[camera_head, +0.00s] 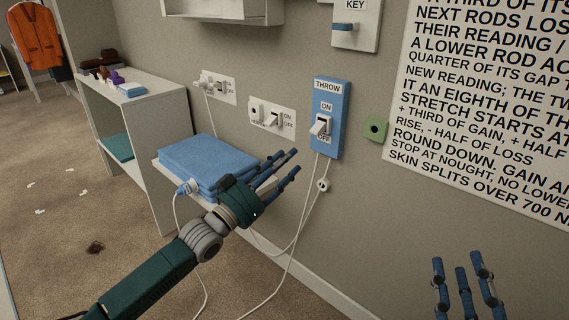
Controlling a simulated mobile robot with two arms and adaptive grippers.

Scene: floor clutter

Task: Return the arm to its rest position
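My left arm comes in from the lower left. Its gripper (278,174) has blue fingers, extended and apart, with nothing seen between them. In the picture it overlaps the right end of a folded blue cloth stack (200,160) on a small shelf, left of the blue THROW panel (328,118). Whether it touches the stack or wall, I cannot tell. My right gripper (465,285) is at the lower right, with fingers pointing up, spread and empty. Its palm and arm are cut off by the frame edge.
White cords (296,245) hang from the wall outlets behind my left gripper; a white plug (188,187) rests by the stack. A white cabinet (165,180) stands left. A green wall plate (375,128) and a text poster (490,100) are right. Carpet at left is mostly clear.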

